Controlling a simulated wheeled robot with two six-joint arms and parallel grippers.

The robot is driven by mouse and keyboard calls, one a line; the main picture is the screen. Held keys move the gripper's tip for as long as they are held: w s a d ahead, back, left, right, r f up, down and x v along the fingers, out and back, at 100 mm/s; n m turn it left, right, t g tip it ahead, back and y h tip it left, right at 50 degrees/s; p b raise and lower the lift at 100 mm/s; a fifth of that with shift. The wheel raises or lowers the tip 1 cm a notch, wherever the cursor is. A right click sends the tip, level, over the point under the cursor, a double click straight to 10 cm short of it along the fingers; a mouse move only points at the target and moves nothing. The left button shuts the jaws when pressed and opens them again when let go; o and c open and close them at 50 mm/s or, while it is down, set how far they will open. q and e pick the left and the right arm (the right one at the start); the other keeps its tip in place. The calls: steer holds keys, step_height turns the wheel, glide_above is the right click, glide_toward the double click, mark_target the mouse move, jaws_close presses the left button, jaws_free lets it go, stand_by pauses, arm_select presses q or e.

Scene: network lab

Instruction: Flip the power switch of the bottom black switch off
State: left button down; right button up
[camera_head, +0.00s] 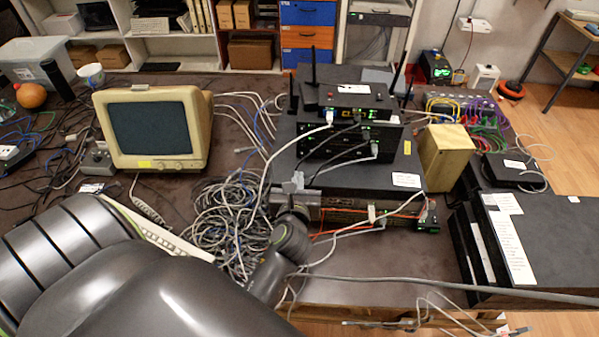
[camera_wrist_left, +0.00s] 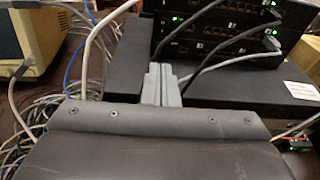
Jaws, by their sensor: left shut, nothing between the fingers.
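A stack of black network devices stands right of centre in the head view. The bottom black switch (camera_head: 322,152) shows green lights and plugged cables; it also shows in the left wrist view (camera_wrist_left: 196,48). It rests on a wider black box (camera_head: 345,178). My left gripper (camera_head: 294,183) is shut and empty, with its grey fingertips near the left front corner of the wider box, left of and in front of the switch. In the left wrist view the fingers (camera_wrist_left: 162,82) are pressed together below the switch's left end. I cannot make out the power switch. My right gripper is not in view.
A tangle of grey cables (camera_head: 225,215) lies left of the stack. A beige monitor (camera_head: 155,128) stands further left. A wooden block (camera_head: 447,158) is to the right of the stack, and black cases (camera_head: 545,240) are at the far right. Loose cables cross the front.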

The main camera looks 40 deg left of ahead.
arm_select(q)
steer(key=shift+s+d+r, duration=0.3)
steer(key=shift+s+d, duration=0.05)
steer(key=shift+s, duration=0.2)
steer(key=shift+s+d+r, duration=0.3)
steer(key=shift+s+d, duration=0.05)
steer(key=shift+s, duration=0.2)
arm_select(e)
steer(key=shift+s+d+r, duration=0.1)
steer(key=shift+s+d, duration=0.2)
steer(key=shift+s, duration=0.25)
arm_select(q)
steer(key=shift+d, duration=0.1)
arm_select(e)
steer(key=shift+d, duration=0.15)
